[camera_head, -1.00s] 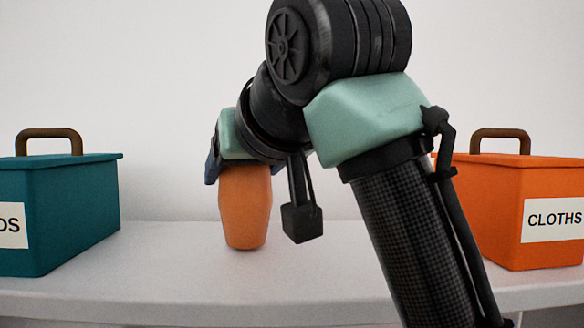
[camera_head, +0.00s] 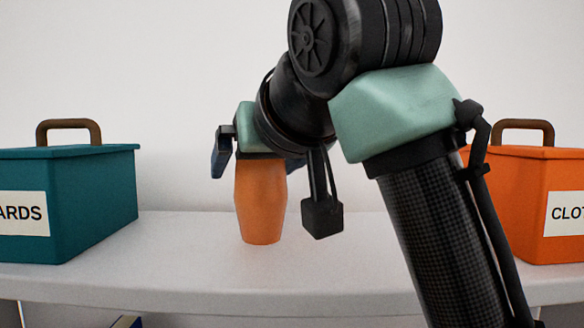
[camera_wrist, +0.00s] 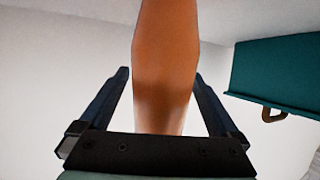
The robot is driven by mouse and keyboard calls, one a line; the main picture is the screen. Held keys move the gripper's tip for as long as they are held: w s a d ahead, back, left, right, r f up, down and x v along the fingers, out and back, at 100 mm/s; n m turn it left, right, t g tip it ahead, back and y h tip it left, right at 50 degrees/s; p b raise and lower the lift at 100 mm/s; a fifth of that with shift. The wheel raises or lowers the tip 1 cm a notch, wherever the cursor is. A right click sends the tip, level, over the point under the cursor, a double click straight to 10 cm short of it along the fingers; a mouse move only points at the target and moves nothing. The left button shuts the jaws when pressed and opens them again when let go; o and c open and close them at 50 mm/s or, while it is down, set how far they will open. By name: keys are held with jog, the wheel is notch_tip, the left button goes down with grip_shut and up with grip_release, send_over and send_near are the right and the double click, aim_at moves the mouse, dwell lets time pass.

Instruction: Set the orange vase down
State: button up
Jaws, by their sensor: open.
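The orange vase (camera_head: 260,205) stands upright on the white shelf top (camera_head: 200,275), between the two boxes. My gripper (camera_head: 258,165) is around the vase's upper part, with its fingers spread to either side. In the wrist view the vase (camera_wrist: 166,70) rises between the two dark fingers of my gripper (camera_wrist: 163,95), with a gap on each side. The vase's top is hidden behind my gripper in the head view.
A teal lidded box (camera_head: 95,200) with a brown handle and a label ending in "ARDS" stands at the left. An orange lidded box (camera_head: 520,200) with a partly cut-off label stands at the right, partly behind my arm. The shelf in front of the vase is clear.

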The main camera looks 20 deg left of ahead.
jog(key=b+v, duration=0.5)
jog(key=v, duration=0.6)
jog(key=shift+s+d+b, duration=0.25)
jog(key=shift+b, duration=0.05)
